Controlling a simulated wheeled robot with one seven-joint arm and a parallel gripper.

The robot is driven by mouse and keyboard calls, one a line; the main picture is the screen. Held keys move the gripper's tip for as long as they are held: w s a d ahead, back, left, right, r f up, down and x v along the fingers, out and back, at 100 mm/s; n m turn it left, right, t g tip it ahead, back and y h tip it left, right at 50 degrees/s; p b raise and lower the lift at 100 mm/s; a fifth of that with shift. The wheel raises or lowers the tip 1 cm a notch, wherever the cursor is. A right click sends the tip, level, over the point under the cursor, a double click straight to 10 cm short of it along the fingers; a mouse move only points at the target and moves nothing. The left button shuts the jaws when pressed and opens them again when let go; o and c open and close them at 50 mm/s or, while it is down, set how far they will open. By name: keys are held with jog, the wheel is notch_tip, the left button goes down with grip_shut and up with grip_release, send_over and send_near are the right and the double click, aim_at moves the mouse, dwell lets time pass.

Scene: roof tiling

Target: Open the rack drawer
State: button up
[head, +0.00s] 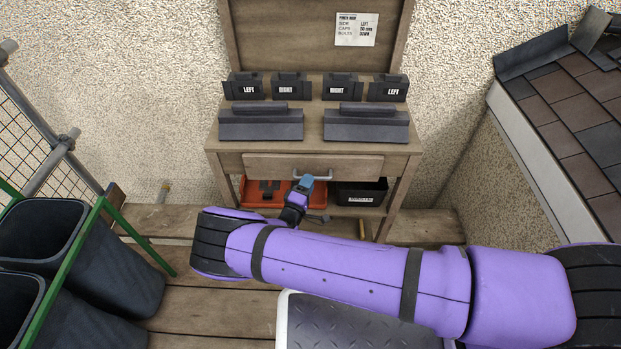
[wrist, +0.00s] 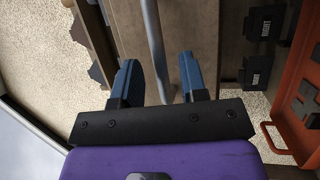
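The rack drawer (head: 265,163) is a wooden front under the rack's top, and it looks closed in the head view. Its grey bar handle (head: 327,177) is at the middle of the front. My gripper (head: 305,182) is at the handle and partly covers its left part. In the wrist view, my gripper (wrist: 161,80) has its two blue fingers apart. The handle bar (wrist: 155,45) runs between them, with a visible gap on each side. The drawer's inside is hidden.
The rack top (head: 313,146) holds dark ridge pieces and LEFT and RIGHT caps. Below the drawer are an orange tray (head: 254,198) and a black bin (head: 361,192). Dark tubs (head: 108,262) stand at left behind a green rail. A tiled roof (head: 573,105) is at right.

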jog(key=shift+x, duration=1.25)
jog(key=shift+c, duration=0.4)
grip_shut()
jog(key=shift+s, duration=0.1)
jog(key=s, duration=2.3)
jog(key=shift+s+a, duration=0.35)
jog(key=shift+s, duration=0.05)
jog(key=shift+o, duration=0.4)
grip_release()
